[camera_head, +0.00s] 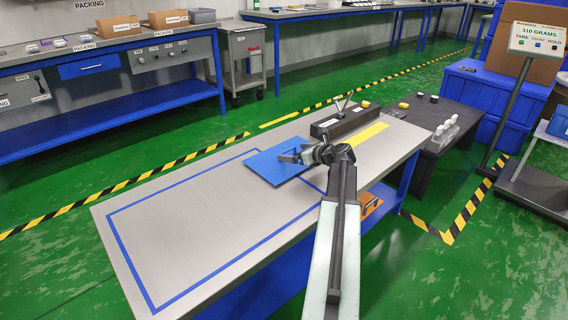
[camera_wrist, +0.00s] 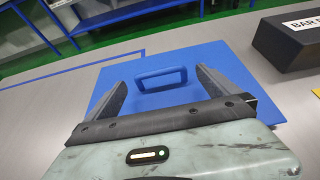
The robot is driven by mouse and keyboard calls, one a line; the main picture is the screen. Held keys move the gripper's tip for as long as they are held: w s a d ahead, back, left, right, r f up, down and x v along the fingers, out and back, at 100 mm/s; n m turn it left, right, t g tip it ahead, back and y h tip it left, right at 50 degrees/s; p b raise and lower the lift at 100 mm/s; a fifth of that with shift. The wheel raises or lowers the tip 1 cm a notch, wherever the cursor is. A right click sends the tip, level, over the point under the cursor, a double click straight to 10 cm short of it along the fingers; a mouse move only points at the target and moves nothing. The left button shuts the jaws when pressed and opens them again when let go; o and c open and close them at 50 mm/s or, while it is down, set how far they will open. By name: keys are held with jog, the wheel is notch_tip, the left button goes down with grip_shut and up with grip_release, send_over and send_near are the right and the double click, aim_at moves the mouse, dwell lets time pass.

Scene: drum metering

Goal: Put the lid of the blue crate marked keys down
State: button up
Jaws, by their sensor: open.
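The blue lid (camera_head: 268,166) lies flat on the grey table, partly over the blue taped outline. It also shows in the wrist view (camera_wrist: 205,58), with its raised blue handle (camera_wrist: 162,77) in the middle. My gripper (camera_head: 283,153) is over the lid. In the wrist view my gripper (camera_wrist: 160,85) is open, with one finger on each side of the handle and a gap to both. I cannot tell whether the fingers touch the lid. No blue crate marked keys can be made out; the wrist hides part of the lid.
A dark block (camera_head: 340,122) with a white label, shown in the wrist view (camera_wrist: 290,42), stands on the table beyond the lid. A yellow strip (camera_head: 365,137) lies near it. The table's left part, inside the blue tape (camera_head: 178,187), is clear. A black stand (camera_head: 445,125) with bottles is at right.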

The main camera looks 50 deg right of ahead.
aim_at(287, 151)
jog(key=b+x, duration=0.2)
jog(key=x, duration=0.2)
jog(key=shift+w+f, duration=0.3)
jog(key=shift+r, duration=0.1)
jog(key=c, duration=1.9)
notch_tip(287, 151, up, 4)
jog(key=p, duration=0.4)
jog(key=s, duration=0.5)
jog(key=s+a, duration=0.1)
jog(key=s, duration=0.4)
jog(key=s+r+p, duration=0.1)
jog(key=s, duration=0.5)
jog(key=shift+a, duration=0.4)
jog(key=shift+r, duration=0.1)
